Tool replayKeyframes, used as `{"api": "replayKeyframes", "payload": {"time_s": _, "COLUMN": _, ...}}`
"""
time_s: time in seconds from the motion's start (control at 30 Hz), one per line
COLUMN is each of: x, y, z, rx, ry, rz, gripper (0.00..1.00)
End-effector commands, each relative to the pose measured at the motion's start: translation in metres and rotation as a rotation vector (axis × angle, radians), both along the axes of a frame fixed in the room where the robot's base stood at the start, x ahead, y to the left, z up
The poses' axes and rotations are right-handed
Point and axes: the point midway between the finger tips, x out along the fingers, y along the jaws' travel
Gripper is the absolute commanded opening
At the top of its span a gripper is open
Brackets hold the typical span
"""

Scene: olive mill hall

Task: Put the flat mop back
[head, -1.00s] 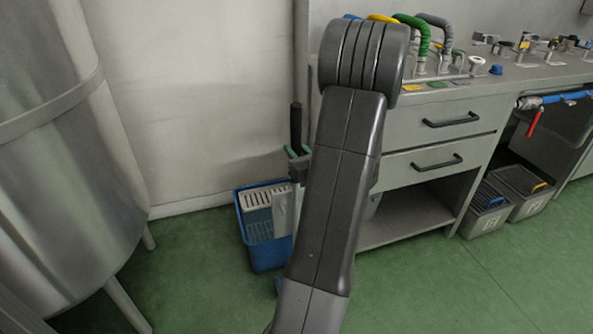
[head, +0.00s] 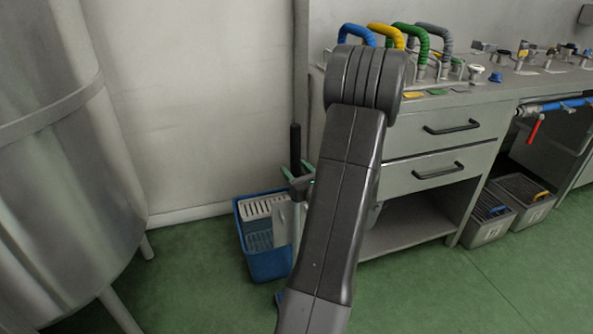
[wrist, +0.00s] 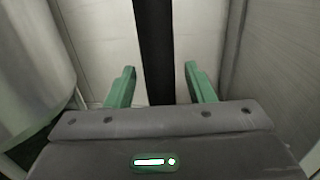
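The flat mop's upright black handle (head: 295,148) stands beside the grey cabinet's left end. In the wrist view the handle (wrist: 155,50) passes between the green fingertips of my gripper (wrist: 160,84), with a gap on both sides. My gripper (head: 298,173) is open around the handle in the head view. My arm hides the lower handle. A small blue piece (head: 280,298) shows low beside my arm; it may be the mop head, but I cannot tell. A blue bucket (head: 268,265) with a pale grid insert stands on the floor just left of the handle.
The grey cabinet (head: 400,182) with two drawers and coloured hoses on top stands right. Two grey crates (head: 487,232) sit under the counter. A large metal tank (head: 65,180) stands left. Green floor (head: 190,270) is clear between tank and bucket.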

Motion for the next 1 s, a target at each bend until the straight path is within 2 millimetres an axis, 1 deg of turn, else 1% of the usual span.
{"api": "replayKeyframes", "payload": {"time_s": 0.13, "x": 0.000, "y": 0.000, "z": 0.001, "rx": 0.000, "ry": 0.000, "rz": 0.000, "gripper": 0.49}}
{"api": "replayKeyframes", "payload": {"time_s": 0.23, "x": 0.000, "y": 0.000, "z": 0.006, "rx": 0.000, "ry": 0.000, "rz": 0.000, "gripper": 0.49}}
{"api": "replayKeyframes", "payload": {"time_s": 0.37, "x": -0.018, "y": -0.012, "z": 0.003, "rx": 0.002, "ry": 0.003, "rz": -0.005, "gripper": 0.49}}
{"api": "replayKeyframes", "payload": {"time_s": 0.5, "x": -0.045, "y": -0.026, "z": 0.002, "rx": 0.002, "ry": 0.002, "rz": -0.005, "gripper": 0.49}}
{"api": "replayKeyframes", "payload": {"time_s": 0.7, "x": -0.079, "y": -0.044, "z": 0.000, "rx": 0.002, "ry": 0.002, "rz": -0.005, "gripper": 0.49}}
{"api": "replayKeyframes", "payload": {"time_s": 0.8, "x": -0.091, "y": -0.051, "z": -0.001, "rx": 0.001, "ry": 0.001, "rz": -0.004, "gripper": 0.49}}
{"api": "replayKeyframes", "payload": {"time_s": 1.0, "x": -0.104, "y": -0.057, "z": -0.002, "rx": 0.001, "ry": 0.000, "rz": -0.001, "gripper": 0.49}}
